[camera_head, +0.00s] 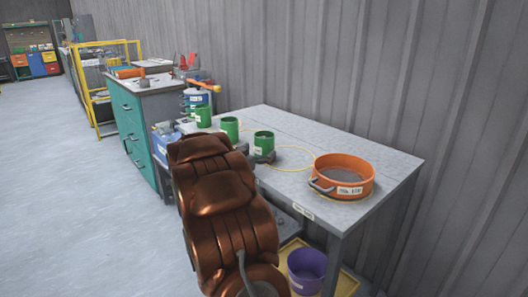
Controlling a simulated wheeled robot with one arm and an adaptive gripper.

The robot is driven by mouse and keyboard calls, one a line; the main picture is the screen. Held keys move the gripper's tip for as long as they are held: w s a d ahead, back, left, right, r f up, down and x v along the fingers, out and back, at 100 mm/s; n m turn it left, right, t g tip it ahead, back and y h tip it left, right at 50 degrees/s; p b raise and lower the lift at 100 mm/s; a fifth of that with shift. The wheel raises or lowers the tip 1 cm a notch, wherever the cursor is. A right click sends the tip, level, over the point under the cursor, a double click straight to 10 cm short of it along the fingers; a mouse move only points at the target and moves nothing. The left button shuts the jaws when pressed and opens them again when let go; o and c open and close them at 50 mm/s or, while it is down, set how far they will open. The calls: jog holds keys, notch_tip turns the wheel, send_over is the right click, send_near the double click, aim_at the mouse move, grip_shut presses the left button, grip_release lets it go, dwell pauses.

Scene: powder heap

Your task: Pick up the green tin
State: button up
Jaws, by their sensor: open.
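Three green tins stand in a slanting row on the grey table (345,140). The nearest green tin (264,142) is at the right of the row, the middle green tin (229,128) is left of it, and the farthest green tin (203,116) is at the back left. My copper-coloured arm covers the table's left front. A dark part of my gripper (262,157) shows at the foot of the nearest tin; whether it touches the tin I cannot tell. My gripper is open, and most of it is hidden behind my arm.
An orange pan (343,175) with a side handle stands at the table's right, inside a yellow ring line. Another yellow ring (291,168) beside the nearest tin looks empty. A purple bucket (307,268) sits below the table. A teal cabinet (133,134) stands behind; the floor at left is clear.

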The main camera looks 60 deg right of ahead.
aim_at(264, 147)
jog(key=shift+d, duration=1.5)
jog(key=shift+c, duration=0.2)
jog(key=c, duration=1.5)
jog(key=shift+r, duration=0.25)
